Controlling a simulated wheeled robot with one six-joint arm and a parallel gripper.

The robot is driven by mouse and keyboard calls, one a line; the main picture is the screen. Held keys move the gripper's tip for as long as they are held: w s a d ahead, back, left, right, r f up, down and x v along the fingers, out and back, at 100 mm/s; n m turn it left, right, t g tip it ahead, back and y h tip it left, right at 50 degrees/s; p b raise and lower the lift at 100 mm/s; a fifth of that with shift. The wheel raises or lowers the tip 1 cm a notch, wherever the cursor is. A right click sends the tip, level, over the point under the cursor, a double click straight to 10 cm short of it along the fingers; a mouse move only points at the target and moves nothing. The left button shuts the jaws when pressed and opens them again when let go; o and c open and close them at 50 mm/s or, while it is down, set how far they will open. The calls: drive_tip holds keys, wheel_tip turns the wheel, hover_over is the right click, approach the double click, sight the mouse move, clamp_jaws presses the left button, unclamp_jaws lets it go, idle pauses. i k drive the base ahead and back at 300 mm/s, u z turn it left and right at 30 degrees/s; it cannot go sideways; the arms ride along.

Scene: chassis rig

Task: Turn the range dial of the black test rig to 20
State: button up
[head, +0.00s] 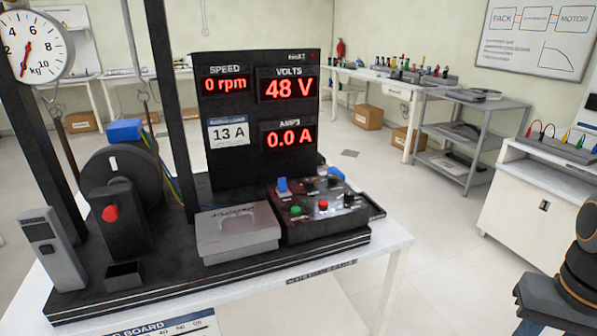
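The black test rig (350,240) stands on a white table in the head view. Its upright panel (232,165) reads 0 rpm, 48 V and 0.0 A, with a 13 A card on it. In front of the panel is a black control box (290,228) with a blue lever or switch (282,185), a green button (296,211), a red button (323,205) and small dark knobs (348,199). I cannot tell which knob is the range dial or read its setting. My gripper is not in view; only dark parts of my arm show at the lower right edge.
A grey lidded box (237,230) sits left of the control box. A motor wheel (123,178), a red-buttoned black post (118,228), a grey handheld device (52,248) and a hanging scale (34,47) are further left. Floor right of the table (392,262) is clear.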

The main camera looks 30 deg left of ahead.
sight(308, 184)
drive_tip(key=u, duration=0.5)
drive_tip(key=i, duration=0.7)
drive_tip(key=u, duration=0.5)
drive_tip(key=i, duration=0.5)
drive_tip(key=u, duration=0.05)
